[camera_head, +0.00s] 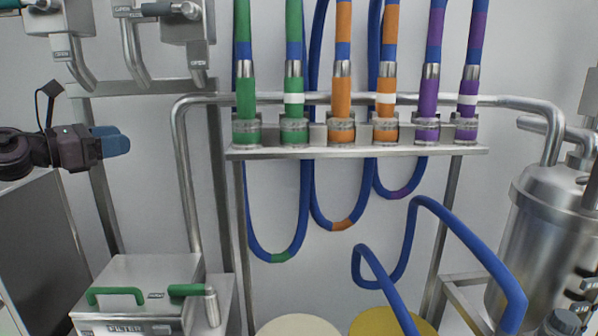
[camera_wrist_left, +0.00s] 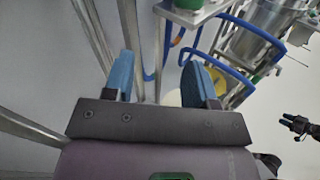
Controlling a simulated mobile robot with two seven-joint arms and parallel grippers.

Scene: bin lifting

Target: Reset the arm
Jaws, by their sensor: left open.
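My left gripper (camera_head: 116,141) is at the left of the head view, raised in free air in front of the wall, with blue fingertips. In the left wrist view its two blue fingers (camera_wrist_left: 160,75) stand apart with nothing between them. My right gripper does not show in the head view.
A steel rack (camera_head: 350,152) carries several green, orange and purple couplings, with blue hoses hanging below. A filter box (camera_head: 135,285) with green handles stands lower left. A steel tank (camera_head: 540,230) is at right. Two round lids (camera_head: 298,326) show at the bottom.

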